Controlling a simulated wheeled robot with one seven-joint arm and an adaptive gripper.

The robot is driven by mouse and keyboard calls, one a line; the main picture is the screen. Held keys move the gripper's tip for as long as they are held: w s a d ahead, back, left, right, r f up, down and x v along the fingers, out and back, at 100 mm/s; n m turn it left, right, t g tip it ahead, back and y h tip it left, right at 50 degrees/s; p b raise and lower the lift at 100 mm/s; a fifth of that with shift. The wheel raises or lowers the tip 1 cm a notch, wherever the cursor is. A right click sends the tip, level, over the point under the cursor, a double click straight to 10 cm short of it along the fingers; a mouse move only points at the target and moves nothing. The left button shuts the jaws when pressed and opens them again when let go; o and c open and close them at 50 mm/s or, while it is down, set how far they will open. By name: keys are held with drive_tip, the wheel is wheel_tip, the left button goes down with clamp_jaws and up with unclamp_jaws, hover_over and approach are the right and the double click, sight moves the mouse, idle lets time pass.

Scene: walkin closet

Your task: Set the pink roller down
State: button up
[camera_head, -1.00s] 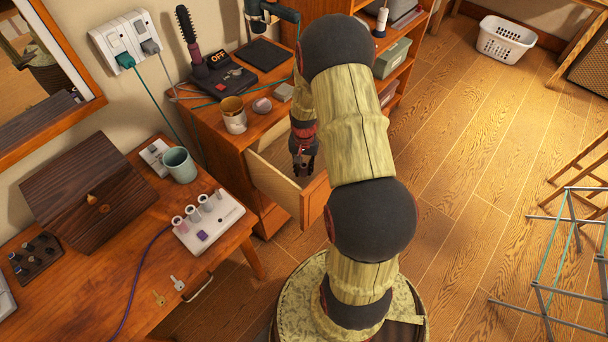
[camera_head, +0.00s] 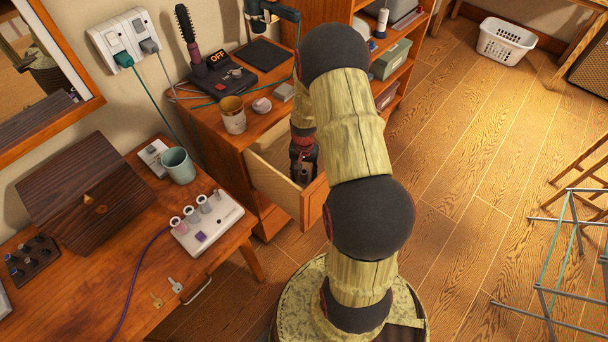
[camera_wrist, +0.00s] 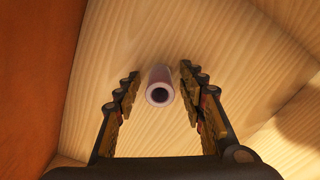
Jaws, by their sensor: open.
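The pink roller (camera_wrist: 159,76), a small pale pink hollow tube, is in the wrist view with its open end toward the camera. It appears to stand on the light wooden floor of the open drawer (camera_wrist: 225,60). My gripper (camera_wrist: 159,78) is open, with one finger on each side of the roller and a visible gap to both. In the head view my gripper (camera_head: 303,172) is down in the open drawer (camera_head: 272,178), and the roller cannot be made out there.
The drawer's front panel (camera_head: 313,203) and side walls stand close around my gripper. A white roller heater (camera_head: 210,224) with several rollers is on the left desk.

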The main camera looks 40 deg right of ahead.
wheel_tip(320, 180, up, 12)
drive_tip(key=p, duration=0.5)
drive_tip(key=a+r+n+t, duration=0.1)
drive_tip(key=a+r+n, duration=0.2)
drive_tip(key=a+r, duration=0.7)
drive_tip(key=a+r+n+t, duration=0.25)
drive_tip(key=a+r, duration=0.25)
drive_tip(key=r, duration=0.9)
drive_tip(key=s+a+r+n+t, duration=0.1)
drive_tip(key=s+a+r+n, duration=0.1)
drive_tip(key=s+a+r, duration=0.2)
drive_tip(key=s+a+r+n+t, duration=0.1)
drive_tip(key=s+a+r+n, duration=0.2)
drive_tip(key=s+a+r, duration=0.2)
drive_tip(key=s+a, duration=0.3)
drive_tip(key=s, duration=0.2)
drive_tip(key=shift+s+r+n, duration=0.25)
drive_tip(key=shift+n, duration=0.1)
